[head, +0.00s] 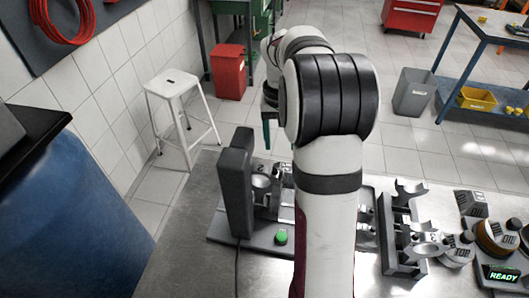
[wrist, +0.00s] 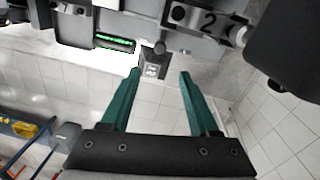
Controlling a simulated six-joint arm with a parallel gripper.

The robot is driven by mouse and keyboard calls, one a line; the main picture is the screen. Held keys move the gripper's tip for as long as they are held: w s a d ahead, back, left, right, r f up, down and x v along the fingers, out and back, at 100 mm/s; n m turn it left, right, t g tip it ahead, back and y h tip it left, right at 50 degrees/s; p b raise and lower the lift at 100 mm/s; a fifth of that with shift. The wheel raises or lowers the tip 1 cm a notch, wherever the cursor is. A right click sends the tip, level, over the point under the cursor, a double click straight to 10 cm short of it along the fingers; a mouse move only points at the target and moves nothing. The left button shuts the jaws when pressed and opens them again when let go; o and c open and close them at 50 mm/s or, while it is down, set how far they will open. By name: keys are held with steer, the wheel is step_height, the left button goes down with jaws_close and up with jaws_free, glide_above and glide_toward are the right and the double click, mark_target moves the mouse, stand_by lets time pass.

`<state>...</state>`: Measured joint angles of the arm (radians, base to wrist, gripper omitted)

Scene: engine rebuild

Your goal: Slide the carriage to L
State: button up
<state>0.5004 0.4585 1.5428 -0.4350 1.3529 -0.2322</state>
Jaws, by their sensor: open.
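My gripper (wrist: 160,73) shows in the wrist view with two green fingers spread apart and nothing between their pads. A small grey block with a pale marked face (wrist: 152,66) stands just beyond and between the fingertips, apart from them. It hangs from a grey fixture (wrist: 183,42) that carries a "2" label. I cannot tell for sure whether this block is the carriage's handle. No L mark is readable.
A tall dark grey block (head: 236,182) stands at the fixture's left, with a green button (head: 281,238) in front. Grey cradles (head: 408,238) and round labelled parts (head: 495,238) stand to the right, near a lit READY display (head: 503,274).

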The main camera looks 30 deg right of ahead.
steer(key=f, duration=1.3)
steer(key=shift+s+d, duration=0.2)
jaws_close()
stand_by(0.6)
